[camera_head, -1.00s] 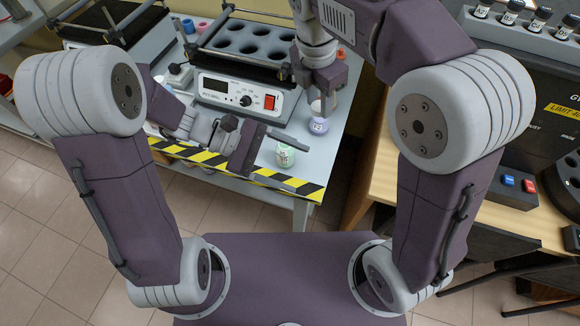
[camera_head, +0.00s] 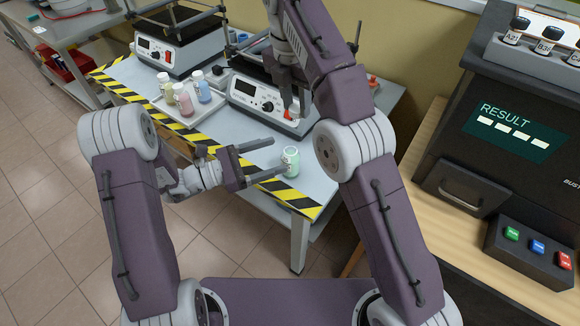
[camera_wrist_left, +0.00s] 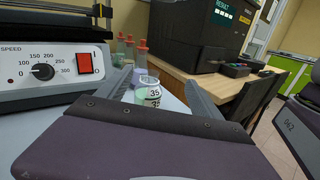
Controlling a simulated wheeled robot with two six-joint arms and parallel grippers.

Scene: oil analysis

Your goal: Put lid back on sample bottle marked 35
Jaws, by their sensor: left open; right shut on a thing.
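The sample bottle marked 35 (camera_head: 291,162) is a small clear jar with pale green contents. It stands upright near the front right corner of the white table. In the left wrist view the bottle (camera_wrist_left: 148,92) shows its 35 label and a clear glass rim with no lid on it. My left gripper (camera_head: 278,157) is open, its fingers pointing at the bottle, which appears between them. My right gripper (camera_head: 293,108) is shut, up and behind the bottle, in front of the shaker. What it holds is too small and hidden to make out. I cannot identify the lid.
A shaker (camera_head: 255,101) with a red switch stands behind the bottle. A tray (camera_head: 172,113) with several colored bottles lies to the left. Several red-capped bottles (camera_wrist_left: 140,55) stand behind the jar. A wooden desk (camera_head: 432,205) with a black analyzer (camera_head: 455,150) is on the right.

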